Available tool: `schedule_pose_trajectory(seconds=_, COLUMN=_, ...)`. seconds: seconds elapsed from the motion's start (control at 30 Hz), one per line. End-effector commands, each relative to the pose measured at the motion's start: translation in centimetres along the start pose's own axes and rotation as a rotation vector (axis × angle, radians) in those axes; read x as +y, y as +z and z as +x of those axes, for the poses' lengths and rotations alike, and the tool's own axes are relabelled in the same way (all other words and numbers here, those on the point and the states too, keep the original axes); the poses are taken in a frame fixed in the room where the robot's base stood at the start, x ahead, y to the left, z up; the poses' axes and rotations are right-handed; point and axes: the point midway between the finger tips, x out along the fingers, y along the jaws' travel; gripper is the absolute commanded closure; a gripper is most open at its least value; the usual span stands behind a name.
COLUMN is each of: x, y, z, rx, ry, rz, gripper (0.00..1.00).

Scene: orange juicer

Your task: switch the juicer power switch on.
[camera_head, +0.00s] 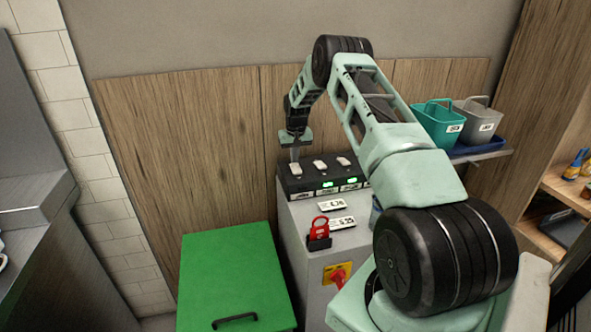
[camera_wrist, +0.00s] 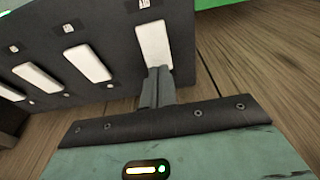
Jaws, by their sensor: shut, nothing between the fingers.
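A black switch panel (camera_head: 318,181) with a row of white switches sits on top of a grey cabinet (camera_head: 303,222). Small green lights glow on its front beside two of the switches. My gripper (camera_head: 294,156) is shut and empty, pointing down over the leftmost white switch (camera_head: 295,168). In the wrist view, my gripper's closed fingertips (camera_wrist: 158,76) are at the lower end of the end white switch (camera_wrist: 154,43) and overlap it. I cannot tell whether they touch it. A red switch on a yellow plate (camera_head: 337,275) is on the cabinet front. No label names the juicer legibly.
A green box (camera_head: 233,270) with a black handle stands left of the cabinet. Teal (camera_head: 437,122) and grey (camera_head: 478,120) bins stand at right. A wooden wall is close behind the panel.

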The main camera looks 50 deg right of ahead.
Motion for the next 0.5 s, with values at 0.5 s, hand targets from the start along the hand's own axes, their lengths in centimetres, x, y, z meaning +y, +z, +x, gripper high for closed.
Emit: schedule_pose_trajectory(seconds=0.5, x=0.0, y=0.11, z=0.79, rx=0.0, ry=0.0, rz=0.0, gripper=1.0)
